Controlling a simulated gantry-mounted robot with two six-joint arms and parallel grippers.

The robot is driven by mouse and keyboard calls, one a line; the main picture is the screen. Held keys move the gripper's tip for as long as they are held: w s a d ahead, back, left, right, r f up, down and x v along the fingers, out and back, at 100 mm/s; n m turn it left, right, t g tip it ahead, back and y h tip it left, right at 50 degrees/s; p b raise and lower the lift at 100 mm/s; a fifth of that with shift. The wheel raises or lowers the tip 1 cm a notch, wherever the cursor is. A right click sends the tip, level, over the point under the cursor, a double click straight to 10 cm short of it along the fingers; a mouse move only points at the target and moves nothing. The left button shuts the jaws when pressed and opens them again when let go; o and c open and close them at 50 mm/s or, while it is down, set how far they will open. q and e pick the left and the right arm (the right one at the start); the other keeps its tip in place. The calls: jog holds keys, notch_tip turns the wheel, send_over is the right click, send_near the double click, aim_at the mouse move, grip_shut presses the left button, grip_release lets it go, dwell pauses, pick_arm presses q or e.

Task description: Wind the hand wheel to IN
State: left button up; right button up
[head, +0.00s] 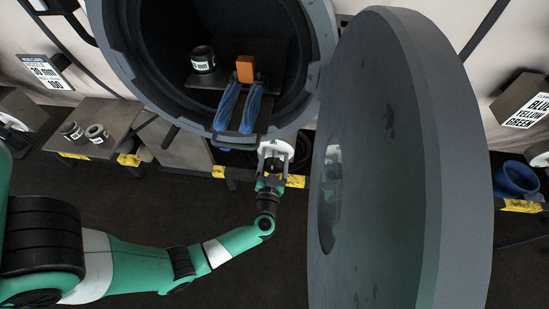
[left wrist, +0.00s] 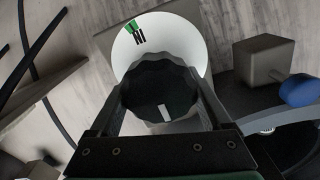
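The hand wheel (left wrist: 160,88) is a dark, scalloped knob with a white mark on its face, at the lower part of it in the left wrist view. Behind it is a white round dial (left wrist: 178,42) with a green patch and the letters IN at its upper left. The wheel's white mark points away from IN. My left gripper (left wrist: 160,100) has a finger on each side of the wheel, seemingly against its rim. In the head view, my left gripper (head: 271,176) is at the white dial (head: 276,150) below the vessel opening. My right gripper is not in view.
A side table (head: 115,115) stands left.

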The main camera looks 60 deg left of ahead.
pick_arm(q)
jog(key=c, duration=0.6)
